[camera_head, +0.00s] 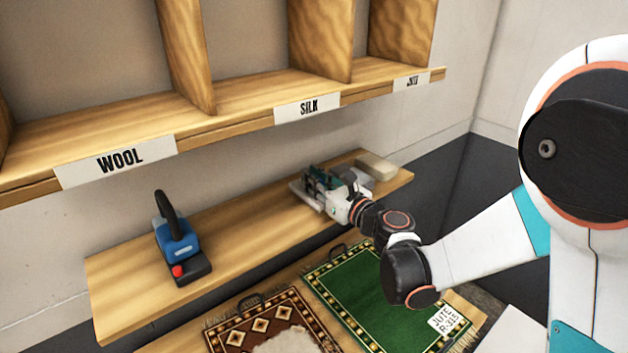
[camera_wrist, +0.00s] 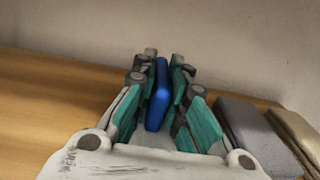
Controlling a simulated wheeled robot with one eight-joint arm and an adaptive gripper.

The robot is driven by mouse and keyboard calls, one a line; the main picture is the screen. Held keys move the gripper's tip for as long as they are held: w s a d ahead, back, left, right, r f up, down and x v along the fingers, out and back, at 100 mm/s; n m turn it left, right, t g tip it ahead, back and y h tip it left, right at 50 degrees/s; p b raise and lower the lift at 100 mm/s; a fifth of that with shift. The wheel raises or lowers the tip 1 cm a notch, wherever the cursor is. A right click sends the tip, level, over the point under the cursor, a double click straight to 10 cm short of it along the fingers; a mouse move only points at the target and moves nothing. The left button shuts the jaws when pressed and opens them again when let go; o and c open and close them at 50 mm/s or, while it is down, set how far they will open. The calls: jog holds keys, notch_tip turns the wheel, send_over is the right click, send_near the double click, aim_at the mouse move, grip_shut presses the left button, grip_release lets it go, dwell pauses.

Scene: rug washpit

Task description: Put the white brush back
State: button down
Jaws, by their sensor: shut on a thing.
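My gripper (camera_head: 325,182) is low over the right part of the wooden shelf. In the wrist view its teal-padded fingers (camera_wrist: 160,98) are closed on an upright blue piece (camera_wrist: 158,98). A pale flat slab (camera_head: 302,198) shows under the fingers in the head view. I cannot tell whether the slab and the blue piece are one thing, the white brush, because the fingers hide the join. No other thing in view is clearly a white brush.
The wooden shelf (camera_head: 130,265) carries a blue tool (camera_head: 178,240) at left and a cream block (camera_head: 378,166) at right. A grey block (camera_wrist: 250,130) is close right of my fingers. Labelled cubbies (camera_head: 240,90) overhang the shelf. Rugs (camera_head: 365,290) lie below.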

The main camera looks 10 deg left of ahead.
jog(key=c, duration=1.6)
grip_release()
jog(key=shift+r, duration=0.15)
jog(key=p+v, duration=0.1)
jog(key=v, duration=1.1)
jog(key=shift+s, duration=0.1)
